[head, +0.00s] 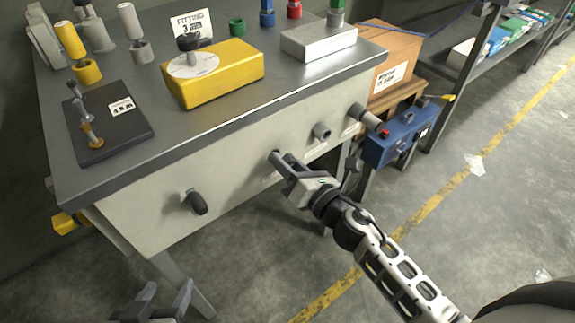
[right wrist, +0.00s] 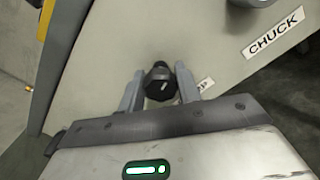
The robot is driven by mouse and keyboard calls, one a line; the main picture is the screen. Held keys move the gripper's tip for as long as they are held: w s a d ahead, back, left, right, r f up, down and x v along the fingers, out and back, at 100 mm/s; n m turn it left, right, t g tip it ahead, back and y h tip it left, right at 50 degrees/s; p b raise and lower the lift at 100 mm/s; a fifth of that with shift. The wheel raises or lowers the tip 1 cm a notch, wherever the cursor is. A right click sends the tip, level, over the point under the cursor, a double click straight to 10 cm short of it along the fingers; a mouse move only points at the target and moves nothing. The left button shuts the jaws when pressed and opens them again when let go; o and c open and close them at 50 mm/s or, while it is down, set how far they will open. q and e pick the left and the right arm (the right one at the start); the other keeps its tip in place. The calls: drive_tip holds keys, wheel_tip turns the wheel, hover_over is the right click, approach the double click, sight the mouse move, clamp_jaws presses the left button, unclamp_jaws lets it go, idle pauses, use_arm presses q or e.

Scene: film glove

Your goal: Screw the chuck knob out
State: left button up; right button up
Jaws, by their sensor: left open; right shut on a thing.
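My right gripper (head: 281,160) is shut on a black faceted knob (right wrist: 160,80) on the bench's pale front panel. In the right wrist view its fingers (right wrist: 160,88) sit on both sides of the knob. A label beside this knob (right wrist: 205,82) is mostly hidden by a finger; its visible end seems to read P. The CHUCK label (right wrist: 273,33) is farther up and right, close to another fitting (right wrist: 250,2) cut by the top edge. In the head view a grey knob (head: 321,131) is right of my right gripper. My left gripper (head: 165,300) is open and empty, low at left.
Another black knob (head: 197,202) sticks out at the panel's left, and a grey cylinder (head: 365,117) at its right end. A blue box (head: 400,138) stands right of the bench. The benchtop holds a yellow block (head: 225,72) and a dark plate (head: 125,140).

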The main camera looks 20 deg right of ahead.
drive_tip(key=shift+w+r+n, duration=0.1)
drive_tip(key=shift+r+n, duration=0.1)
drive_tip(key=shift+n, duration=0.7)
drive_tip(key=shift+n+b, duration=0.3)
drive_tip(key=shift+b, duration=0.05)
drive_tip(key=o, duration=1)
drive_tip(key=shift+a, duration=0.1)
drive_tip(key=shift+c, duration=0.2)
drive_tip(key=shift+f, duration=0.1)
